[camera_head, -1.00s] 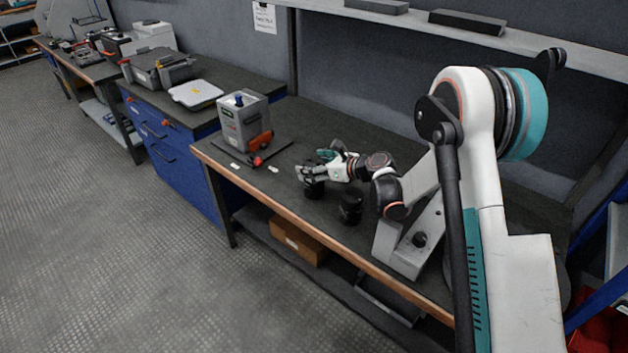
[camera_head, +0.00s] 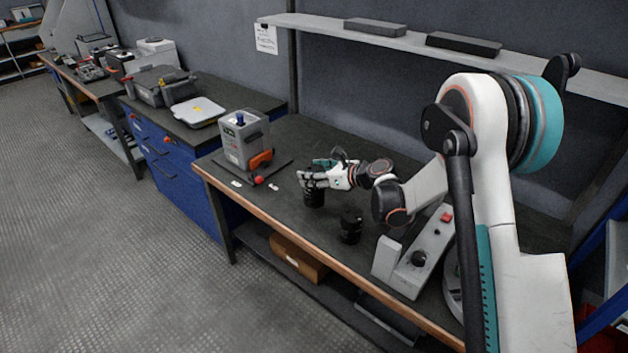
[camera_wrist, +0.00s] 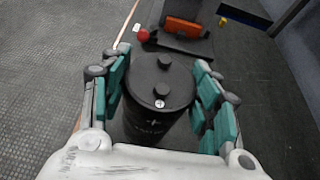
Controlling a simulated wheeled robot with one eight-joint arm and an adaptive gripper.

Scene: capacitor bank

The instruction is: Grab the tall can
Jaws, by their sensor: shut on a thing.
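The tall can (camera_wrist: 155,95) is a black cylinder with two round terminals on its top. In the wrist view it stands upright between the teal-padded fingers of my gripper (camera_wrist: 160,92). In the head view the can (camera_head: 313,195) shows below my gripper (camera_head: 318,178), which is shut on it from the right. Part of the can is hidden by the fingers. I cannot tell whether its base touches the bench. A second black can (camera_head: 350,227), which looks shorter, stands on the bench to the right and nearer the front edge.
A grey box with an orange clamp (camera_head: 243,140) stands left on the dark bench (camera_head: 290,222), with a red knob (camera_head: 259,180) before it. A grey control box with a red button (camera_head: 420,255) is at the right. A shelf (camera_head: 400,38) runs above the back.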

